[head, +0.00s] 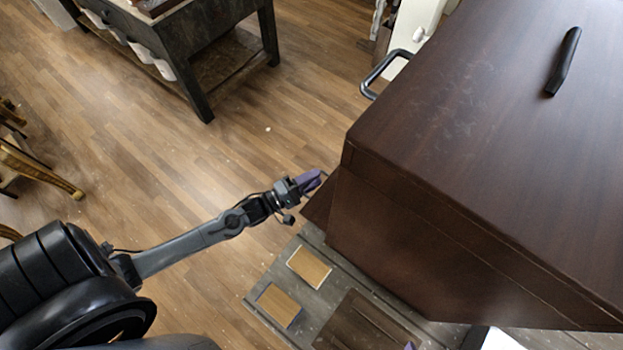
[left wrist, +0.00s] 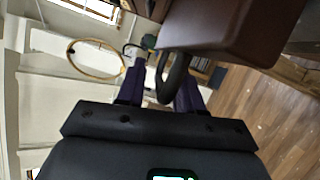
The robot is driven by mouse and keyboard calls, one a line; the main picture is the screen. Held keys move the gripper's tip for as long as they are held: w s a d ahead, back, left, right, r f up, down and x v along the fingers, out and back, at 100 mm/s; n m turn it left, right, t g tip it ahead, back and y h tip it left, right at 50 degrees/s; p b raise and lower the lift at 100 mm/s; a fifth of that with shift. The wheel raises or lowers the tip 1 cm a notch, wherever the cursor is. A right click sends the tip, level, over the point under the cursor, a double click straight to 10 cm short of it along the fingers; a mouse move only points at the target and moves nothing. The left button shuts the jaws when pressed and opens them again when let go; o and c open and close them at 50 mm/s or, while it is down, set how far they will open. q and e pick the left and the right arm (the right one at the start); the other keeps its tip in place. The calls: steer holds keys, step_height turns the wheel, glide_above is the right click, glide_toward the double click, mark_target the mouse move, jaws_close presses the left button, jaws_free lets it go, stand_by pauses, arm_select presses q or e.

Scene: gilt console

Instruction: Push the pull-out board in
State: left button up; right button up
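A dark brown board (head: 319,204) sticks out from the left side of the large dark brown cabinet (head: 440,170), low beside its near left corner; I take it as the pull-out board. My left gripper (head: 310,180) is at its outer edge. In the left wrist view a brown slab (left wrist: 225,28) has a black curved handle (left wrist: 174,76) that shows between the purple fingers of my left gripper (left wrist: 160,88). The fingers stand apart; whether they touch the handle I cannot tell. A small purple bit at the head view's bottom edge may be my right gripper (head: 409,346); its fingers cannot be made out.
A black bar handle (head: 565,62) lies on the cabinet's top, and a black loop handle (head: 380,73) juts from its far side. A grey panelled surface (head: 335,277) lies below the cabinet. A dark table (head: 190,50) stands at the back left. The wooden floor (head: 150,150) between is clear.

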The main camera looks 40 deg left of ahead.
mark_target(321, 187)
arm_select(q)
jaws_close()
steer(key=d+p, duration=0.1)
steer(key=d, duration=0.2)
steer(key=shift+w+d, duration=0.1)
steer(key=shift+d, duration=0.3)
jaws_free()
steer(key=shift+a, duration=0.1)
steer(key=v, duration=1)
steer(key=shift+s+b, duration=0.35)
steer(key=shift+s, duration=0.1)
